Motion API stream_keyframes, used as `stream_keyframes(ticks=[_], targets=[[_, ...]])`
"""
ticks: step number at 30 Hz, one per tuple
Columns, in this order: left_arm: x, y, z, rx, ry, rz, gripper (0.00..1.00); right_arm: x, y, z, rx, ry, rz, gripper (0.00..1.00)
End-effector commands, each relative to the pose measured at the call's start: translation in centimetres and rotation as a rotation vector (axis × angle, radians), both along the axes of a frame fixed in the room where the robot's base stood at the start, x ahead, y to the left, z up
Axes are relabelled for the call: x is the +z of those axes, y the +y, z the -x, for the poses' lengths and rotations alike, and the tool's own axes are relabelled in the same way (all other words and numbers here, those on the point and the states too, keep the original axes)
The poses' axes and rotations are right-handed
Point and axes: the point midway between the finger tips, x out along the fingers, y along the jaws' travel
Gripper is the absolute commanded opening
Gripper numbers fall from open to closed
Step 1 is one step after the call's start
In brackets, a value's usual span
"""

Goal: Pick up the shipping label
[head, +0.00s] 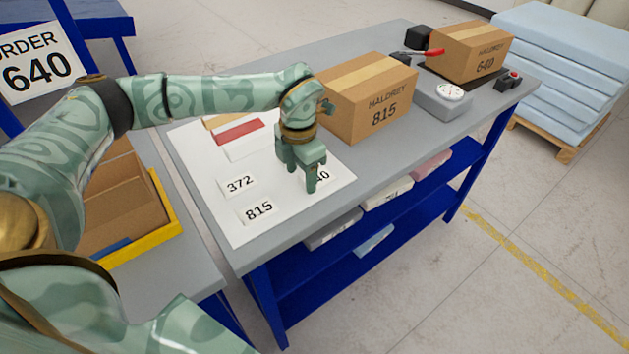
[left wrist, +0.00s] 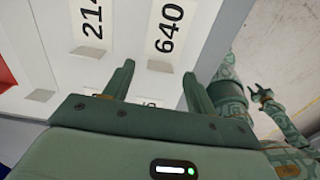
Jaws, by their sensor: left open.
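Several white number labels lie on a white sheet (head: 190,172) on the grey bench. The 640 label (head: 321,176) is partly covered by my left gripper (head: 312,180) in the head view; it shows whole in the left wrist view (left wrist: 165,30), with the 214 label (left wrist: 91,22) left of it. The 372 label (head: 239,184) and 815 label (head: 259,210) lie left of the gripper. My left gripper is open and empty, pointing down above the sheet; it also shows in the left wrist view (left wrist: 157,75). My right gripper (left wrist: 262,92) appears small there, jaws apart.
An order card (head: 38,65) reads 640. A box marked 815 (head: 370,98) stands beside the sheet; a box marked 640 (head: 470,52) stands at the far end. A red and white item (head: 238,137) lies on the sheet. An open carton (head: 125,205) in a yellow tray is at left.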

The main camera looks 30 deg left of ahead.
Motion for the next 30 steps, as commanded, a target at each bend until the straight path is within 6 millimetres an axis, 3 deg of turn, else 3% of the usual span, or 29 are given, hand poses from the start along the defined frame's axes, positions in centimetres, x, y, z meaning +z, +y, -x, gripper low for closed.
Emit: stream_keyframes(ticks=[3,9,14,15,25,30], targets=[[-1.9,0.0,0.0,0.000,0.002,-0.001,0.56,-0.6,0.1,0.2,0.000,0.004,-0.001,0.36],[-1.8,0.0,-0.1,0.000,-0.001,-0.001,0.56,-0.5,0.3,0.1,-0.001,0.003,-0.003,0.36],[-1.8,0.0,-0.1,0.000,0.000,-0.001,0.15,-0.5,0.3,0.1,-0.001,0.003,-0.004,0.36],[-1.8,0.0,-0.1,0.000,0.000,-0.001,0.12,-0.5,0.3,0.1,-0.001,0.003,-0.004,0.36],[-1.6,0.0,-0.1,0.000,0.000,-0.001,0.12,-0.4,0.3,0.1,0.000,0.003,-0.004,0.36],[0.1,0.0,-0.1,0.001,-0.002,0.000,0.12,0.2,0.3,-0.1,0.000,-0.002,-0.004,0.36]])
